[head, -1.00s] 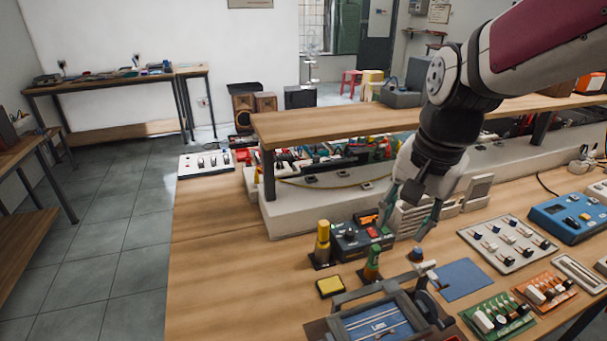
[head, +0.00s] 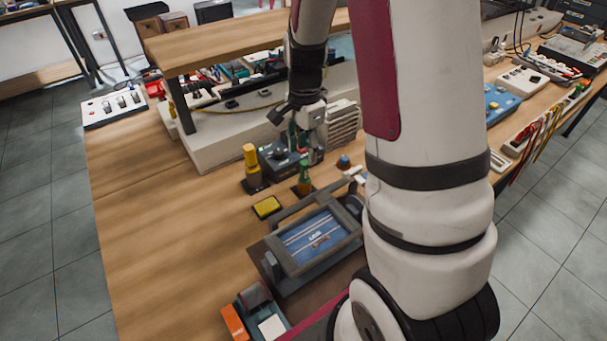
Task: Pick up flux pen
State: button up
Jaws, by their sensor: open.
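No label on the bench reads as flux pen, so I cannot tell for certain which item it is. My gripper (head: 306,151) is open, pointing down, just behind and above the green item in the picture. Its fingers overlap the dark control box in view and partly hide it. I see nothing between the fingers. Whether a finger touches the green item cannot be told.
The dark control box (head: 272,158) stands behind the two items. A yellow sponge-like pad (head: 267,206) and a framed blue-screen device (head: 318,238) are in front. A raised wooden shelf (head: 205,47) runs behind. The wooden bench (head: 165,245) is clear at left. My arm hides the right part.

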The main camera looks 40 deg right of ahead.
aim_at(305, 162)
jog(key=shift+s+a+f, duration=0.1)
jog(key=shift+s+f, duration=0.05)
jog(key=shift+f, duration=3.3)
grip_shut()
